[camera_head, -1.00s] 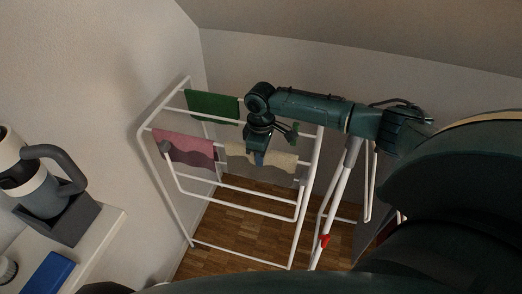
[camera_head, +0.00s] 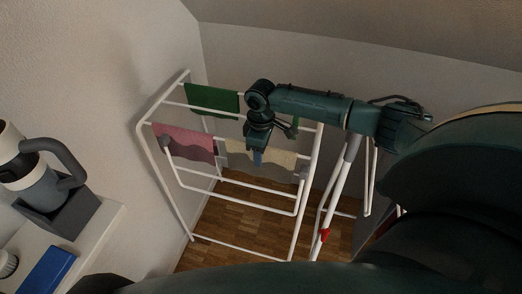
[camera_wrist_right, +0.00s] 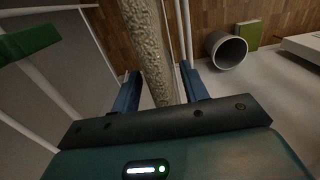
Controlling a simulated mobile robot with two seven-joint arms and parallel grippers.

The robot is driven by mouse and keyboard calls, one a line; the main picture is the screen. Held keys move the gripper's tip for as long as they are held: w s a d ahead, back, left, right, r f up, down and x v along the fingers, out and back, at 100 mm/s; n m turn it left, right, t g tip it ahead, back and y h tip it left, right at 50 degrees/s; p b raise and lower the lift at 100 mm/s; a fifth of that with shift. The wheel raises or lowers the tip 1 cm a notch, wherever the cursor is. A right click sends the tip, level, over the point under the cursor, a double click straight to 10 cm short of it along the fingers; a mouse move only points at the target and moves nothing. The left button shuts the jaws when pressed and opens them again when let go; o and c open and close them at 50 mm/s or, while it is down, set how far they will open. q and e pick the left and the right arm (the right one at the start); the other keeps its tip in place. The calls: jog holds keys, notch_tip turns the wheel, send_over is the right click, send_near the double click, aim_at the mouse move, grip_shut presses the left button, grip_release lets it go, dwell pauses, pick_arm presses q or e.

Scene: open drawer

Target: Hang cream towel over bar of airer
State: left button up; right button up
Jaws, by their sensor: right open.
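The cream towel (camera_head: 275,158) hangs over a bar of the white airer (camera_head: 244,214), to the right of a pink towel. My right gripper (camera_head: 257,157) is at the towel's upper edge, close above the bar. In the right wrist view, its blue fingers (camera_wrist_right: 160,92) stand apart, with the cream towel (camera_wrist_right: 148,45) showing as a narrow textured strip between and beyond them. Whether the fingers touch the cloth cannot be told. The left gripper is not in view.
A pink towel (camera_head: 190,145) and a green towel (camera_head: 212,99) hang on other parts of the airer. A pale wall stands close behind. At lower left a shelf (camera_head: 99,238) holds a grey device (camera_head: 62,212) and a blue box (camera_head: 47,270).

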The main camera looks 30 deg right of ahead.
notch_tip(320, 180, up, 13)
jog(key=s+a+f+t+y, duration=0.2)
jog(key=s+a+f, duration=1)
jog(key=a, duration=0.3)
jog(key=s+d+m+t+h, duration=0.1)
jog(key=s+d+m, duration=0.2)
jog(key=s, duration=0.4)
jog(key=s+d+m+t+h, duration=0.1)
jog(key=s+d+m, duration=0.15)
jog(key=s, duration=0.35)
jog(key=w+a+f+t+y, duration=0.3)
jog(key=w+a+f+t, duration=0.2)
jog(key=f, duration=0.3)
jog(key=shift+a+t, duration=0.5)
jog(key=shift+t, duration=0.2)
